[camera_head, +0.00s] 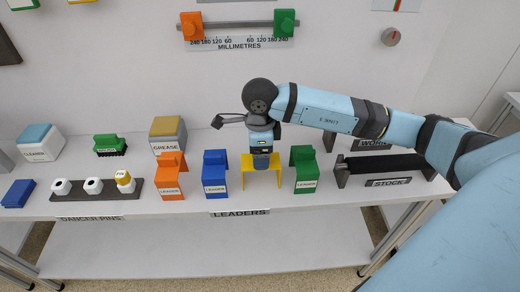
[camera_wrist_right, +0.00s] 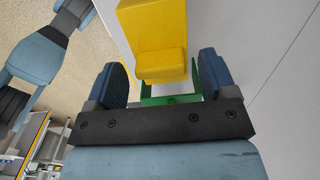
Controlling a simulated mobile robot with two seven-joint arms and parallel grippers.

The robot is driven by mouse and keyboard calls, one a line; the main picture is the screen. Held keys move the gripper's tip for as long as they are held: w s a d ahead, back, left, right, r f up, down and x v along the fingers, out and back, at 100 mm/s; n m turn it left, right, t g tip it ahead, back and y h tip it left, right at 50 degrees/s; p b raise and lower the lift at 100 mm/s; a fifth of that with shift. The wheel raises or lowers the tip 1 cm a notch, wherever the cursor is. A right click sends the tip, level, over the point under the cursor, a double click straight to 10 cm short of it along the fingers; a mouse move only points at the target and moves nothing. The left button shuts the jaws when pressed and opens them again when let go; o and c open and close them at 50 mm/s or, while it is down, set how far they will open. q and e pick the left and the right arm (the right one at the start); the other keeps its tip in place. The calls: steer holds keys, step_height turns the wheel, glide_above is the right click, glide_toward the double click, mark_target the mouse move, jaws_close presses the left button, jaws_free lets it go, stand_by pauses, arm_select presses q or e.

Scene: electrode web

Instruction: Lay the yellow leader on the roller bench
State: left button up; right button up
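The yellow leader (camera_head: 247,173) stands on the white table in the leaders row, between the blue and green ones. My right gripper (camera_head: 262,160) points down at its top. In the right wrist view the yellow leader (camera_wrist_right: 160,62) lies between the two dark fingers of the right gripper (camera_wrist_right: 161,80), with gaps visible on both sides, so the gripper looks open. A dark roller (camera_head: 385,164) on a stand labelled STOCK is at the right of the table. Behind it a second stand (camera_head: 375,144), its label partly covered by my right arm, is mostly hidden. My left gripper is not seen.
The orange leader (camera_head: 172,177), blue leader (camera_head: 215,174) and green leader (camera_head: 304,170) stand close beside the yellow one. A grease box (camera_head: 167,134), green brush (camera_head: 109,145), cleaner box (camera_head: 40,142) and dark pin rack (camera_head: 108,195) are at left. The table's front strip is narrow.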

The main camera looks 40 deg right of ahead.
steer(key=shift+r, duration=0.1)
steer(key=shift+r, duration=0.25)
step_height(320, 180, up, 12)
steer(key=shift+f, duration=0.2)
stand_by(0.4)
